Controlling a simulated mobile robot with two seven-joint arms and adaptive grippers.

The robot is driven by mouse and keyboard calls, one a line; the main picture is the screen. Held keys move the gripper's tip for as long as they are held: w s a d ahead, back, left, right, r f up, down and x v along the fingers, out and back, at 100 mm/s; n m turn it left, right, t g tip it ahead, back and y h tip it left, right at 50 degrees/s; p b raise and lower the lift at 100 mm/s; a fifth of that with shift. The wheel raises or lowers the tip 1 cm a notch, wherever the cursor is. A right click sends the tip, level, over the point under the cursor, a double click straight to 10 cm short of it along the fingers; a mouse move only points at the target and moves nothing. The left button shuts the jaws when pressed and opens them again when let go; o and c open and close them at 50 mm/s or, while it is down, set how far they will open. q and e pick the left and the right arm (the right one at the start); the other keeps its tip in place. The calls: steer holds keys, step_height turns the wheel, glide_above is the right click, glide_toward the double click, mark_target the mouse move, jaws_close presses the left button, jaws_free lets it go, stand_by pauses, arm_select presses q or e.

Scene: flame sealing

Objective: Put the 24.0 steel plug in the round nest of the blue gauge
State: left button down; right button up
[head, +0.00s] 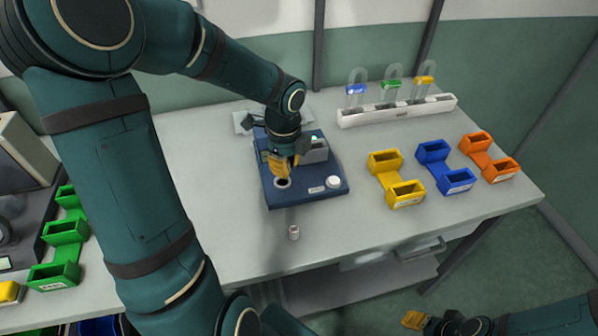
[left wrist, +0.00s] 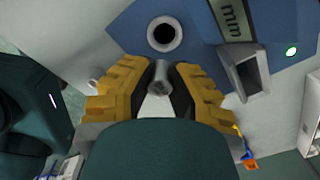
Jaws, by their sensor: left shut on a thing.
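The blue gauge (head: 308,196) sits on the table, with a round nest (head: 283,183) at its front left. In the left wrist view the nest (left wrist: 164,34) is a pale ring with a dark, empty hole. My left gripper (head: 284,166) is over the gauge, just behind the nest. It is shut on a small grey steel plug (left wrist: 160,72), held between the yellow fingertips apart from the nest. No size marking is readable on it. A second small metal cylinder (head: 293,232) stands on the table in front of the gauge. My right gripper (head: 415,320) is low at the bottom right; its jaws are unclear.
The gauge also carries a grey block (left wrist: 245,75), a display marked mm (left wrist: 232,20) and a white knob (head: 333,182). Yellow (head: 405,193), blue (head: 458,181) and orange (head: 501,169) bins stand to the right. A white rack (head: 398,110) with padlock-like tags is behind.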

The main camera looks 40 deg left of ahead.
mark_target(282, 183)
arm_select(q)
steer(key=shift+a+f, duration=0.15)
steer(key=shift+a, duration=0.6)
steer(key=shift+f, duration=0.1)
steer(key=shift+f+b, duration=2.05)
steer(key=shift+b, duration=0.25)
steer(key=shift+f, duration=0.55)
steer(key=c, duration=1)
jaws_free()
steer(key=shift+o, duration=0.2)
step_height(282, 183, up, 12)
